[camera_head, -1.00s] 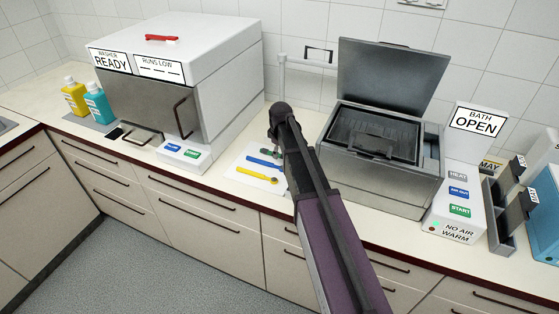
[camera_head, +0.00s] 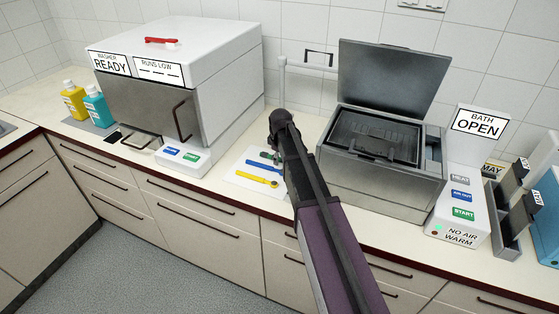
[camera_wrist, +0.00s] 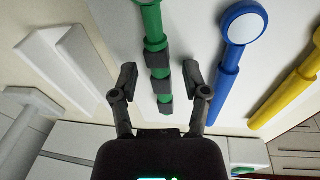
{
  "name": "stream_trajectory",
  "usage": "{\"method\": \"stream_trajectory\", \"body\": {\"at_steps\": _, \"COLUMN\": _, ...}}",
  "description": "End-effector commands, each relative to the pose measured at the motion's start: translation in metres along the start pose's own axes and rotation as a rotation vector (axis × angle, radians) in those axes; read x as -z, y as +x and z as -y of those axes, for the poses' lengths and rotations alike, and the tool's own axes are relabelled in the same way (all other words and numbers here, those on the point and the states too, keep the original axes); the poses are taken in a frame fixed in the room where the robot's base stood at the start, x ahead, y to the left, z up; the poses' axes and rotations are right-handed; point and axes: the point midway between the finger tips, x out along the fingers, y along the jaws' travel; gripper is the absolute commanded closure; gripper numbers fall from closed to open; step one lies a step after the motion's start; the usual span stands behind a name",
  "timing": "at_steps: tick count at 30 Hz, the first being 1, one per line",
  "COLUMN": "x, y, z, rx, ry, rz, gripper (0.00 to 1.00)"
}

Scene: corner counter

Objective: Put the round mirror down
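In the wrist view a green-handled tool (camera_wrist: 153,40) with dark bands runs between my fingers; its head is out of frame. My gripper (camera_wrist: 160,72) is open, one finger on each side of the handle, with gaps on both sides. A blue tool (camera_wrist: 232,60) with a round pale disc at its end lies to the right, and a yellow tool (camera_wrist: 290,97) beyond it. Which one is the round mirror I cannot tell for sure. The tools lie on a white mat (camera_head: 241,180); in the head view my arm hides part of it.
An open steel bath (camera_head: 385,185) with raised lid stands right of my arm, and a white washer (camera_head: 215,60) stands left. A faucet-like white post (camera_head: 283,85) rises behind. Bottles (camera_head: 97,108) stand far left, slotted holders (camera_head: 505,235) far right. Counter left of the mat is narrow.

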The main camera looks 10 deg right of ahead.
Motion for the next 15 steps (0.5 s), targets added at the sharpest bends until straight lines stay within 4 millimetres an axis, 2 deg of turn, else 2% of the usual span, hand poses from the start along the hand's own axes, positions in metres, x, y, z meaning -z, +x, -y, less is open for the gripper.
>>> {"method": "stream_trajectory", "body": {"at_steps": 1, "x": 0.0000, "y": 0.0000, "z": 0.0000, "rx": 0.000, "ry": 0.000, "rz": 0.000, "gripper": 0.66}}
{"method": "stream_trajectory", "body": {"at_steps": 4, "x": 0.0000, "y": 0.0000, "z": 0.0000, "rx": 0.000, "ry": 0.000, "rz": 0.000, "gripper": 0.96}}
{"method": "stream_trajectory", "body": {"at_steps": 5, "x": 0.0001, "y": 0.0000, "z": 0.0000, "rx": 0.000, "ry": 0.000, "rz": 0.000, "gripper": 1.00}}
{"method": "stream_trajectory", "body": {"at_steps": 15, "x": 0.0001, "y": -0.0001, "z": -0.0001, "rx": 0.000, "ry": 0.000, "rz": 0.000, "gripper": 1.00}}
